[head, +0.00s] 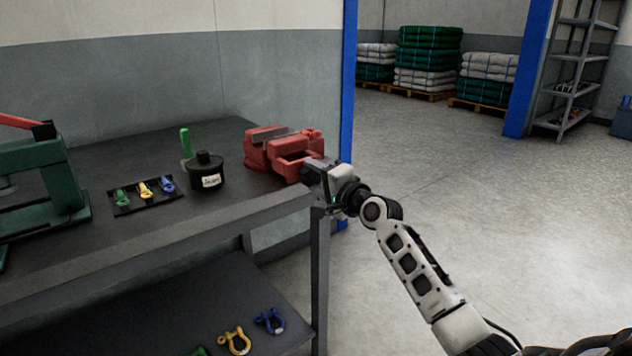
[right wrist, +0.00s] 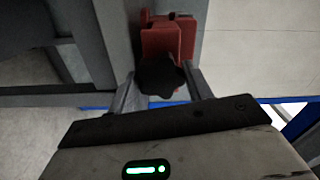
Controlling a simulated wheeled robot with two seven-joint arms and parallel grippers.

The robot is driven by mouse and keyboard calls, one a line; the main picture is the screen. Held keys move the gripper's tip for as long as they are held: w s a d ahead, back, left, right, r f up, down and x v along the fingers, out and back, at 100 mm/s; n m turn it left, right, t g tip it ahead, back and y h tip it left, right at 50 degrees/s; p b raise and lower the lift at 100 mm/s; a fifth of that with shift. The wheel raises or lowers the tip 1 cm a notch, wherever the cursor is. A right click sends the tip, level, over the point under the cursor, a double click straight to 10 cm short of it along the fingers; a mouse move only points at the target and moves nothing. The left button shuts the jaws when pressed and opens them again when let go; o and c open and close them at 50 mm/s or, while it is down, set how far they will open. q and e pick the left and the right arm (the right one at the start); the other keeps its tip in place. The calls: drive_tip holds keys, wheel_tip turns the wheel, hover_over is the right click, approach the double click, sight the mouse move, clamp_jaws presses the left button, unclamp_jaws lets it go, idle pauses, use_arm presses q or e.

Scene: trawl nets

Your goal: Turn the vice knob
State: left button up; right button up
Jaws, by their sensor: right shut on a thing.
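The red vice (head: 280,150) stands at the right end of the grey workbench (head: 225,218). In the right wrist view the red vice (right wrist: 168,42) is straight ahead, with its black lobed knob (right wrist: 160,76) in front of it. My right gripper (head: 318,178) is at the vice's near right end. In the right wrist view its two fingers (right wrist: 162,90) stand on either side of the knob, shut on it. In the head view the knob is hidden by the gripper. My left gripper is not in view.
On the bench are a black labelled pot (head: 206,172), a tray (head: 148,206) of small coloured shackles and a green press (head: 45,180). A lower shelf (head: 180,310) holds larger shackles. The floor (head: 480,200) to the right is clear.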

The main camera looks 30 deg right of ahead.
drive_tip(key=shift+n, duration=1)
drive_tip(key=n+b, duration=0.1)
drive_tip(key=n, duration=0.2)
drive_tip(key=shift+d+r+n, duration=0.1)
drive_tip(key=shift+r+n, duration=0.05)
drive_tip(key=shift+n, duration=0.25)
drive_tip(key=n, duration=0.3)
drive_tip(key=shift+r, duration=0.1)
drive_tip(key=n, duration=0.3)
drive_tip(key=n+p, duration=0.1)
drive_tip(key=n, duration=0.2)
drive_tip(key=n+p, duration=0.2)
drive_tip(key=n, duration=0.2)
drive_tip(key=shift+d+r, duration=0.1)
drive_tip(key=n+p, duration=0.1)
drive_tip(key=n, duration=0.2)
drive_tip(key=n+p, duration=0.1)
drive_tip(key=n, duration=0.2)
drive_tip(key=shift+n, duration=1.8)
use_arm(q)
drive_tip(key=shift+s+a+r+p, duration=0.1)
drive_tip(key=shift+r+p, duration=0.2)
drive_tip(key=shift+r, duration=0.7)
use_arm(e)
drive_tip(key=shift+d+r+n, duration=0.1)
drive_tip(key=shift+n, duration=3.6)
